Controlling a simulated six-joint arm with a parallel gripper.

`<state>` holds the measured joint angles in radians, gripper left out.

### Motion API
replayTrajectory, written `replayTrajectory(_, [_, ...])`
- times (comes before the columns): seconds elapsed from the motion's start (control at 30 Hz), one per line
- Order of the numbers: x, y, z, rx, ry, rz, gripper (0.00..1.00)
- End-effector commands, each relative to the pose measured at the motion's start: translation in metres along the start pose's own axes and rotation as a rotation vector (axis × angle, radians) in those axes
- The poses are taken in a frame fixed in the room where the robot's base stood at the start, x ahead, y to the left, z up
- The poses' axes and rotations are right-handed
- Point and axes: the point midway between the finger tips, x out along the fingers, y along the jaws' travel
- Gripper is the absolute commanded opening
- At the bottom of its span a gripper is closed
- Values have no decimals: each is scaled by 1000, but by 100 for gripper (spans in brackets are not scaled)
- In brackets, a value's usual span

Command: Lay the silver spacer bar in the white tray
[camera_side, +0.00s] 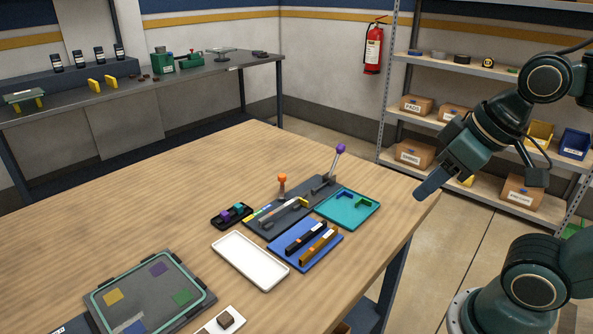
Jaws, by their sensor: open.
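The silver spacer bar (280,212) appears to be the long grey bar lying on a dark fixture (321,192) near the middle of the table. The white tray (250,261) lies flat and empty in front of the fixture, beside a blue tray. My gripper (431,185) is open and empty, raised at the right near the table's right corner. It is well apart from both the bar and the tray. Its fingers are seen edge-on, so their gap is hard to make out.
A purple-knobbed lever (341,149) and an orange knob (282,178) stand up from the fixture. A blue tray (324,254) holds a black and an orange bar. A teal tray (347,208) and a small black holder (231,216) are close by.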

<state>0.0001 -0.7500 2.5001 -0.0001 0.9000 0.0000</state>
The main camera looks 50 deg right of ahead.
Motion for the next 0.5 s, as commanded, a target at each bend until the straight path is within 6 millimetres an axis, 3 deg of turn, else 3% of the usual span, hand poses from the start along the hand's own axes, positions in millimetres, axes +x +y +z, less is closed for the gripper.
replayTrajectory(0.13, [0,0,0,0,0,0,45])
replayTrajectory(0.2, [0,0,0,0,0,0,36])
replayTrajectory(0.5, [-1,-4,-18,67,-19,-16,36])
